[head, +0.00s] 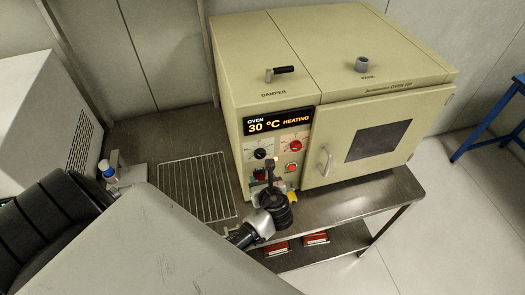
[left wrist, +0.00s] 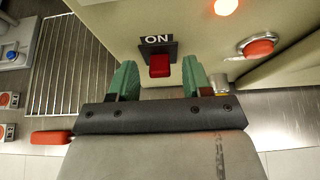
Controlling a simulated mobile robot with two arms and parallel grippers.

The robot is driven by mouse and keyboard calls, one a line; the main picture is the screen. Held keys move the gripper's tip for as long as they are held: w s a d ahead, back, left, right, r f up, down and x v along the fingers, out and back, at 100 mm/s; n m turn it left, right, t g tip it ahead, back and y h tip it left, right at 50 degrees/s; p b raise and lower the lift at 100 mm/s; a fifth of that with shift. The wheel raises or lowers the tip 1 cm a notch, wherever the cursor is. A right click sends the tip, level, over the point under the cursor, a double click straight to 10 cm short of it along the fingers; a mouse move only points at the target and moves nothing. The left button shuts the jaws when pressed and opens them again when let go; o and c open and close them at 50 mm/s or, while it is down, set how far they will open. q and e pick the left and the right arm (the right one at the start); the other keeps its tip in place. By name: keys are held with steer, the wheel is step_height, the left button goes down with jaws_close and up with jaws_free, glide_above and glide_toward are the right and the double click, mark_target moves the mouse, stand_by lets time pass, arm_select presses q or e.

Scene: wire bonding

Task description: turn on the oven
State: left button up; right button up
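The beige oven (head: 275,60) stands on a steel bench. Its lit display (head: 277,121) reads "OVEN 30 °C HEATING". In the left wrist view a red switch (left wrist: 159,66) sits in a black frame under an "ON" label (left wrist: 157,40). An orange-white lamp (left wrist: 225,6) glows above it. My left gripper (head: 271,177) is at the lower left of the oven's front panel. Its green fingers (left wrist: 159,80) are apart, one on each side of the switch, with nothing held between them. Whether they touch the panel cannot be told. My right gripper is in neither view.
The oven door (head: 360,138) is closed, with a handle (head: 325,161) on its left. A red button (left wrist: 259,46) is right of the switch. A wire rack (head: 197,188) lies left of the oven. Red-fronted boxes (head: 316,239) are on the lower shelf.

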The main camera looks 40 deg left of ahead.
arm_select(q)
steer(key=b+v, duration=0.2)
steer(key=v, duration=0.9)
steer(key=shift+a, duration=0.1)
